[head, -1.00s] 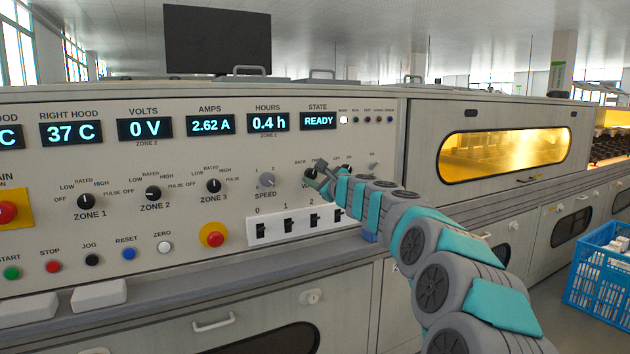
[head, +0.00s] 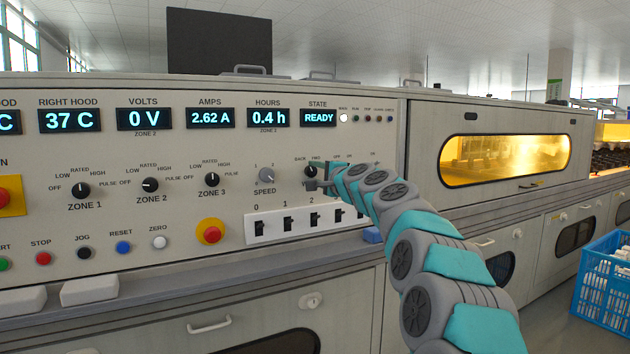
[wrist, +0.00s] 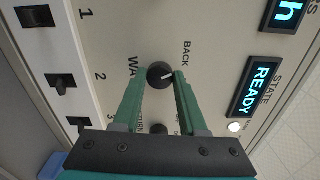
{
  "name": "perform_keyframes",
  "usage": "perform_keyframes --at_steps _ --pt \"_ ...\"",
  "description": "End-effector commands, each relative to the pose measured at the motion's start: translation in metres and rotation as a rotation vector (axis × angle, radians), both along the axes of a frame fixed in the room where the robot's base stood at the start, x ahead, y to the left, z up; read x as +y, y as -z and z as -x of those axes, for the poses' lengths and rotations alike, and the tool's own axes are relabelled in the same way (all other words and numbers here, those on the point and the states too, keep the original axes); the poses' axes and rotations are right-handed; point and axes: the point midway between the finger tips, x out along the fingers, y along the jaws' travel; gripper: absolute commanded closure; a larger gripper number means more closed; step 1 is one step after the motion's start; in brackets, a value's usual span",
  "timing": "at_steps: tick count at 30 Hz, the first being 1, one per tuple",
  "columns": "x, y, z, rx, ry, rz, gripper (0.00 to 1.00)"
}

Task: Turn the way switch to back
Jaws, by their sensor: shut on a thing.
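The way switch is a round black knob (wrist: 160,75) with a white pointer line, under the labels BACK and FWD on the control panel. In the wrist view the knob sits between the tips of my two green fingers, and my gripper (wrist: 163,78) is shut on it. The pointer leans toward the BACK side label; the right finger covers part of the panel beside that label. In the head view the knob (head: 311,171) shows just above my gripper (head: 319,185), and the WAY label is mostly hidden.
The speed knob (head: 266,175) is close on the left. A strip of numbered black toggle switches (head: 287,224) lies just below. More small knobs lie behind my arm to the right. The state display (head: 318,118) reads READY. A blue crate (head: 590,290) stands at the right.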

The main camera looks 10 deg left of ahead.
Motion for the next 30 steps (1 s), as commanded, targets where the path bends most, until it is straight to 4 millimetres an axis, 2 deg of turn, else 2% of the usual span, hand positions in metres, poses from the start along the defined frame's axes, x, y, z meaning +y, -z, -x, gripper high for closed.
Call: perform_keyframes --at_steps 9,22,23,30 --pt "0.0020 0.0023 0.0004 -0.045 -0.004 0.071 1.00" --pt "0.0022 0.0021 0.0004 -0.048 -0.004 0.078 1.00" --pt "0.0023 0.0021 0.0005 -0.048 -0.004 0.078 0.56" --pt "0.0012 0.0011 0.0003 -0.049 -0.003 0.076 0.29"
